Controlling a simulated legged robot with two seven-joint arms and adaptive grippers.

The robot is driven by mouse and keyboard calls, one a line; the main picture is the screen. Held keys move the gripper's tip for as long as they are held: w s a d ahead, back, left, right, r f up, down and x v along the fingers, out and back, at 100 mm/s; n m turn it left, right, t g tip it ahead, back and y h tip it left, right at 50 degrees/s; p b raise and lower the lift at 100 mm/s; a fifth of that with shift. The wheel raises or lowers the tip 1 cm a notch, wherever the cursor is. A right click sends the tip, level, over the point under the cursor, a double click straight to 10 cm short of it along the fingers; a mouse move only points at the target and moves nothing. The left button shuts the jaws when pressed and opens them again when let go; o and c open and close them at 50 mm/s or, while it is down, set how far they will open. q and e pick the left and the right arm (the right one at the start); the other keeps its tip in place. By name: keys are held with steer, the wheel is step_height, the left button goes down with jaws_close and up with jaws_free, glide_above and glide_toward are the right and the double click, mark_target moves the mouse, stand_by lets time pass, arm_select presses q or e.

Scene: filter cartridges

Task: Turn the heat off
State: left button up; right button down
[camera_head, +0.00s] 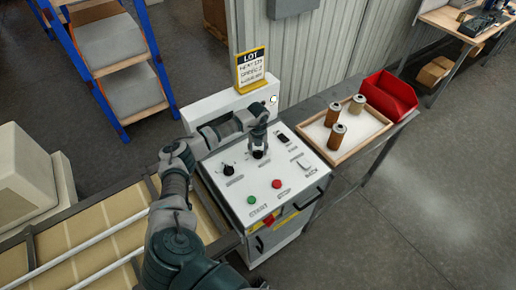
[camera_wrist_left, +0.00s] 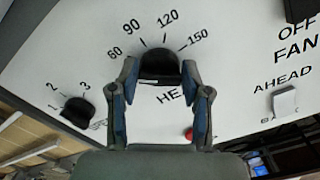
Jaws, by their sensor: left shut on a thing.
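The heat knob (camera_wrist_left: 160,66) is black and sits on the white panel, with the marks 60, 90, 120 and 150 in an arc around it. My left gripper (camera_wrist_left: 159,76) is shut on it, one fingertip on each side. The lettering below the knob is partly hidden by the fingers; "HE" shows. I cannot tell which mark the knob points to. In the head view my left gripper (camera_head: 258,148) reaches down onto the white control panel (camera_head: 240,190) and covers most of the knob. My right gripper is not in view.
A second black knob (camera_head: 228,169), a green button (camera_head: 251,200), a red button (camera_head: 276,184), a dark fan switch (camera_head: 283,138) and a white rocker (camera_head: 303,165) share the panel. A wooden tray (camera_head: 318,157) with brown cartridges and a red bin (camera_head: 390,96) stand to the right.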

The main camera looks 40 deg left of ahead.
arm_select(q)
steer(key=n, duration=0.2)
steer(key=n+p, duration=0.1)
steer(key=n, duration=0.1)
steer(key=shift+w+a+r+n+p, duration=0.1)
steer(key=shift+a+r+n+p, duration=0.1)
steer(key=shift+n+p, duration=0.1)
stand_by(0.3)
steer(key=o, duration=1.1)
steer(key=shift+f, duration=0.25)
step_height(320, 180, up, 12)
steer(key=shift+f, duration=0.1)
